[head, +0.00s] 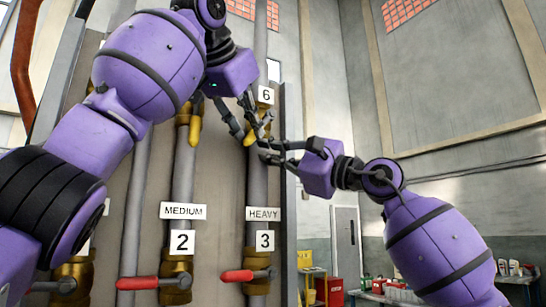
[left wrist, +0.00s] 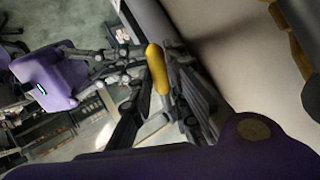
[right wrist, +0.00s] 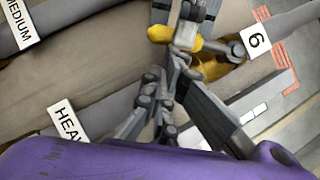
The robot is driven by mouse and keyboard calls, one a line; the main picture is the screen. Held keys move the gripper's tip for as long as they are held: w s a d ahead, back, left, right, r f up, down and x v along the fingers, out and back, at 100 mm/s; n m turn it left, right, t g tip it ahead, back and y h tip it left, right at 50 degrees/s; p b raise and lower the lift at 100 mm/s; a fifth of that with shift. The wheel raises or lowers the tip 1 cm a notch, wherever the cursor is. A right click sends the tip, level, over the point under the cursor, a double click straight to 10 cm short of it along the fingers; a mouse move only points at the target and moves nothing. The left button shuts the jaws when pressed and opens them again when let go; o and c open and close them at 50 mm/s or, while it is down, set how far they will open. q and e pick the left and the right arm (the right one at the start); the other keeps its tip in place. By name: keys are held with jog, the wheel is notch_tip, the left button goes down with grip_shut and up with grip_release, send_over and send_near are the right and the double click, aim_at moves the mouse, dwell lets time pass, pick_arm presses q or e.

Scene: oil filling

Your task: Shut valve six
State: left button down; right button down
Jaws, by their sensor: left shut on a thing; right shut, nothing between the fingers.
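Valve six has a yellow handle (head: 250,136) on a brass body, on the pipe under the white "6" label (head: 265,95) in the head view. My left gripper (head: 245,130) is shut on this handle. The handle shows as a yellow bar (left wrist: 157,68) between the left fingers in the left wrist view. In the right wrist view, the yellow handle (right wrist: 160,34) is partly hidden by the left fingers, near the "6" label (right wrist: 255,41). My right gripper (head: 266,152) is shut and empty, its fingertips just below the handle, close to the left fingers; I cannot tell whether they touch.
Lower on the same pipe is valve three with a red handle (head: 240,276); valve two's red handle (head: 138,283) is to its left. Another yellow handle (head: 194,131) is on the "MEDIUM" pipe. A bench with bottles (head: 515,268) stands far right. Both arms crowd the panel.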

pick_arm(q)
jog(key=shift+d, duration=0.2)
pick_arm(e)
jog(key=shift+s+a+r, duration=0.35)
jog(key=shift+s+r, duration=0.05)
jog(key=shift+s, duration=0.1)
pick_arm(q)
jog(key=c, duration=2)
grip_release()
jog(key=shift+o, duration=0.3)
jog(key=shift+w+d, duration=0.1)
pick_arm(e)
jog(key=shift+g+y, duration=0.3)
jog(key=shift+s+r, duration=0.1)
pick_arm(q)
jog(key=v, duration=0.8)
pick_arm(e)
jog(key=shift+w+f, duration=0.3)
jog(key=shift+w, duration=0.05)
jog(key=shift+d, duration=0.1)
